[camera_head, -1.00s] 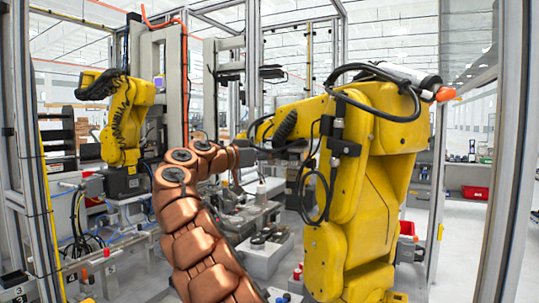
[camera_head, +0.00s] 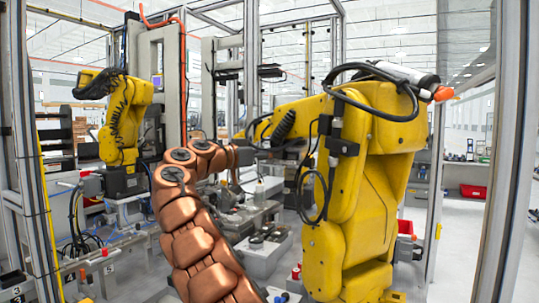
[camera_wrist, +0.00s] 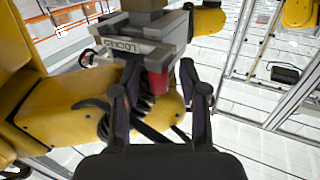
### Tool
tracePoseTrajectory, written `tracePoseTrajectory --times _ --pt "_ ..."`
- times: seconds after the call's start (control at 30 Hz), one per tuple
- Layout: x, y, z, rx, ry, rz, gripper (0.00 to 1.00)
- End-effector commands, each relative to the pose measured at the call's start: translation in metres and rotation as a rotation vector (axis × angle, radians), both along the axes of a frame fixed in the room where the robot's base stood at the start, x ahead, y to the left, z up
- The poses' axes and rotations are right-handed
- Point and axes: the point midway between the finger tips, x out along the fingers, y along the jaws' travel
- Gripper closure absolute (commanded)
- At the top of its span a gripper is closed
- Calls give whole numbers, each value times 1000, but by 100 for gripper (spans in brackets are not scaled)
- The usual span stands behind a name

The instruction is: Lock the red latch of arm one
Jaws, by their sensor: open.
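In the wrist view the red latch (camera_wrist: 157,82) hangs below a grey block (camera_wrist: 165,27) with a plate lettered "LOCK…" (camera_wrist: 125,46). This block is at the end of a yellow robot arm (camera_wrist: 60,110). My gripper (camera_wrist: 160,68) is open, with its dark fingers to the left and right of the latch; I cannot tell whether either touches it. In the head view my copper-coloured arm reaches up to the end of the large yellow arm (camera_head: 345,215). The latch cannot be made out there.
A second yellow arm (camera_head: 120,130) stands at the back left. Cage posts (camera_head: 507,170) frame both sides. Fixtures on a grey bench (camera_head: 265,250) lie below, between the arms. Black cables (camera_head: 322,195) hang off the large yellow arm.

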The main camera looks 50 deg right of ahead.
Motion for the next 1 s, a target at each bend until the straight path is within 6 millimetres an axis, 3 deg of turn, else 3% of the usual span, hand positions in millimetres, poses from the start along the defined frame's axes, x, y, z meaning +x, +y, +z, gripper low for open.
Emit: tracePoseTrajectory --times 0.27,0.7,1.0 --pt "3 10 0 0 0 0 57" --pt "28 85 0 0 -1 3 57" --pt "36 112 0 0 0 0 57"
